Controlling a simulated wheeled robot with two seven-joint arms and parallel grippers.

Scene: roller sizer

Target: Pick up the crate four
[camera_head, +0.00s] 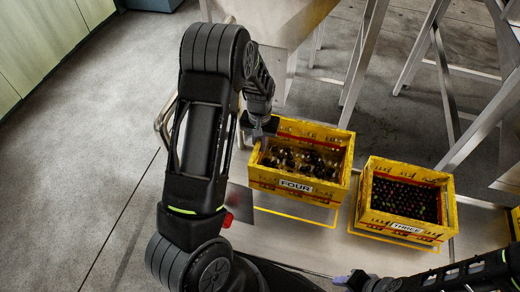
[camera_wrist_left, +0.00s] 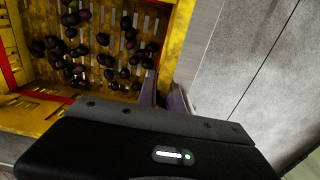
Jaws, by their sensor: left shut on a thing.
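Crate four (camera_head: 296,186) is a yellow crate with a "FOUR" label on its front, holding dark round fruit. It stands left of another crate in the head view. My left gripper (camera_head: 266,127) is at its left side, near the back corner. In the left wrist view, my left gripper's fingers (camera_wrist_left: 164,100) are on either side of the crate's yellow side wall (camera_wrist_left: 178,38), shut on it. A strip of surface shows between the crate's front and a yellow outline below; I cannot tell whether it is raised. My right gripper (camera_head: 350,281) is low at the bottom, its jaws unclear.
A second yellow crate (camera_head: 406,231) full of dark fruit stands to the right, its label apparently reading "THREE". Both are over a pale metal surface (camera_head: 310,250) with yellow outlines. Metal machine legs (camera_head: 365,60) stand behind. Grey floor (camera_head: 70,185) lies open at the left.

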